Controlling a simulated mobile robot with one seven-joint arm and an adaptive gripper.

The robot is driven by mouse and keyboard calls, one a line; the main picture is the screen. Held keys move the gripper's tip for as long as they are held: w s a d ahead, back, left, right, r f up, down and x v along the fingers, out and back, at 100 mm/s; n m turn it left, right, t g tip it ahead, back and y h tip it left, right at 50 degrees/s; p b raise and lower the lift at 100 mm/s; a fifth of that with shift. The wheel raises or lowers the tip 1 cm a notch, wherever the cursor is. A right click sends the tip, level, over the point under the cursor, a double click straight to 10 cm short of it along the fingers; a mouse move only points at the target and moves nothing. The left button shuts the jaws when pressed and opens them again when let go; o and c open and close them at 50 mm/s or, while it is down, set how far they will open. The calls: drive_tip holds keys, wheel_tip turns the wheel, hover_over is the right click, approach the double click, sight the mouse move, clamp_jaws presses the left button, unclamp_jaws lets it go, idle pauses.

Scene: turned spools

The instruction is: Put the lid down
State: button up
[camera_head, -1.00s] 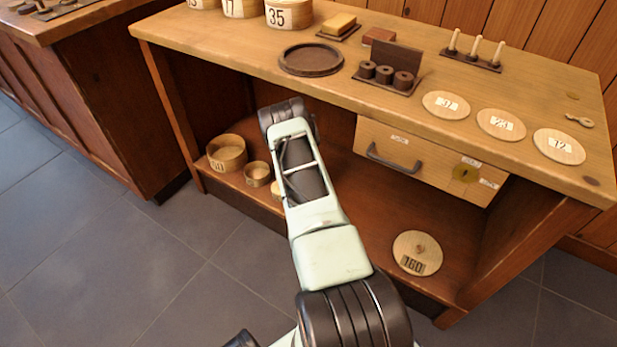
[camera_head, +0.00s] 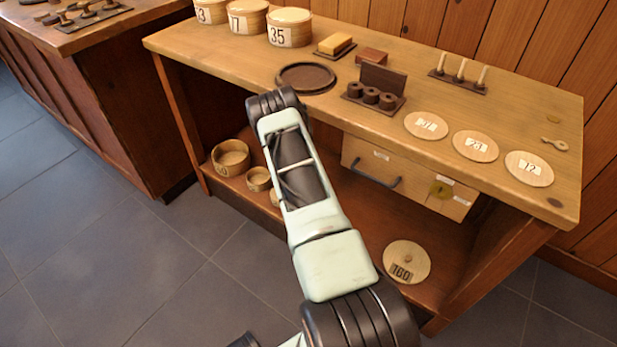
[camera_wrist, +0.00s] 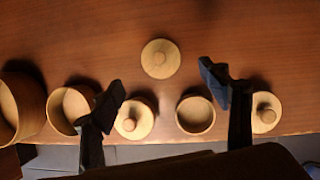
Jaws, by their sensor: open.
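The lid shows between and just beyond the fingertips, touching neither. Below the lid in the picture stands a row of round boxes: a small open box (camera_wrist: 195,114) and two with knobbed lids on (camera_wrist: 134,118) (camera_wrist: 265,112). In the head view my gripper is hidden behind my arm and the table.
Larger open boxes (camera_wrist: 70,107) (camera_wrist: 18,105) stand at the left of the row, near the left finger. The shelf's front edge runs just below the row.

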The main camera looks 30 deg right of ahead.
drive_tip(key=shift+p+v, duration=0.3)
drive_tip(key=shift+v, duration=0.75)
